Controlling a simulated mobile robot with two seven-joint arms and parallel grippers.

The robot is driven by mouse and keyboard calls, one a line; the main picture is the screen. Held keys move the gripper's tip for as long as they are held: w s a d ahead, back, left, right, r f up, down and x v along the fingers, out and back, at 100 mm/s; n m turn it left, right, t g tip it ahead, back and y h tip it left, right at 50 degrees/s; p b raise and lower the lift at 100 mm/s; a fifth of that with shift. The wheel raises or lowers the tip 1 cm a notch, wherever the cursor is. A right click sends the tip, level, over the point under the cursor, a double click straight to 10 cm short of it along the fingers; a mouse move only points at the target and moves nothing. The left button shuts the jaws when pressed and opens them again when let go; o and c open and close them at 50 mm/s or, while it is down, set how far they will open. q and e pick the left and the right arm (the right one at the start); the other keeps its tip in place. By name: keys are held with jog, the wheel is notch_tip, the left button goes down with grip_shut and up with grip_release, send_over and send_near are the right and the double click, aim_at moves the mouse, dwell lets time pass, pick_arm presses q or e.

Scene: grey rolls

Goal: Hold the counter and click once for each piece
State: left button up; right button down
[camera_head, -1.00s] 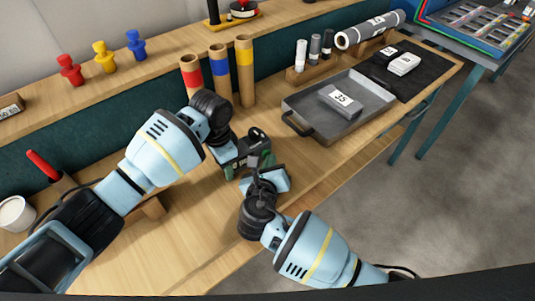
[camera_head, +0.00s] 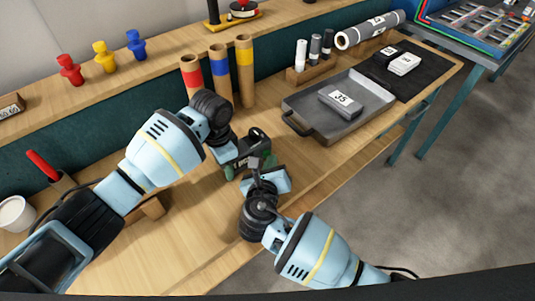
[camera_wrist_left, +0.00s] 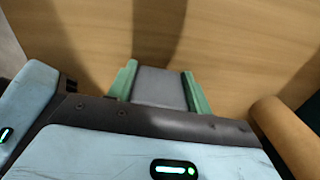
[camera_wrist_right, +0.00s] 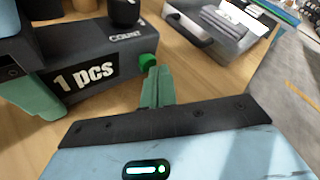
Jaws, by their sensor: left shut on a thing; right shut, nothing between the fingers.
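The counter (camera_wrist_right: 95,65) is a dark grey box with "1 pcs" on its face, "COUNT" lettering on top beside a black round knob (camera_wrist_right: 125,12), and a green round part (camera_wrist_right: 149,61) at its right end. In the head view the counter (camera_head: 247,150) is partly hidden by my arms. My left gripper (camera_wrist_left: 160,85) is shut on it, its green fingers on either side of the grey body. My right gripper (camera_wrist_right: 158,88) is shut and empty, its fingertips close to the green part; whether they touch is unclear. A grey piece labelled 35 (camera_head: 343,98) lies in the tray (camera_head: 322,125).
A black mat (camera_head: 432,72) holds a black and a white labelled block (camera_head: 404,64). Tall tubes with coloured bands (camera_head: 219,72) stand behind my left gripper. The wooden table's front edge is near my right arm.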

jog(key=shift+s+d, duration=0.25)
jog(key=shift+s, duration=0.2)
jog(key=shift+s+d, duration=0.45)
jog(key=shift+s, duration=0.3)
jog(key=shift+s+d, duration=0.4)
jog(key=shift+s, duration=0.3)
jog(key=shift+s+d, duration=0.45)
jog(key=shift+s, duration=0.3)
pick_arm(q)
jog(key=o, duration=1.2)
jog(key=shift+r, duration=0.1)
notch_tip(320, 180, up, 12)
jog(key=shift+f, duration=0.1)
